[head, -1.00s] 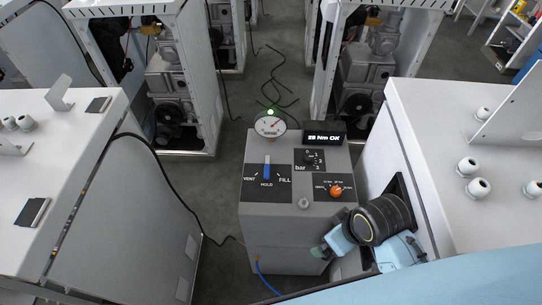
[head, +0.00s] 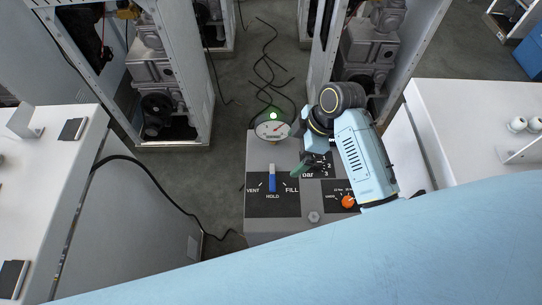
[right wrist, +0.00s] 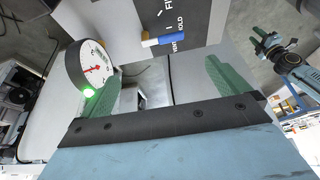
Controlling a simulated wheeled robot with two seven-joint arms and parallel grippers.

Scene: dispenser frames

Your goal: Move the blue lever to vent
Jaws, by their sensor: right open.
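The blue lever (head: 272,181) stands upright on the dispenser's dark VENT–HOLD–FILL plate (head: 260,205), in line with HOLD. VENT is to its left and FILL to its right. In the right wrist view the lever (right wrist: 168,40) lies above the gap between the fingers, with its pale end to the left. My right gripper (head: 300,168) is above the panel, right of the lever and apart from it. Its green fingers (right wrist: 160,85) are spread with nothing between them. My left gripper (right wrist: 268,42) seems to show small at the right wrist view's upper right; its jaws are unclear.
A round gauge (head: 272,130) with a lit green lamp stands behind the panel. An orange knob (head: 348,201) and a bar selector lie right of the lever. White cabinets flank the dispenser. The space left of the lever is clear.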

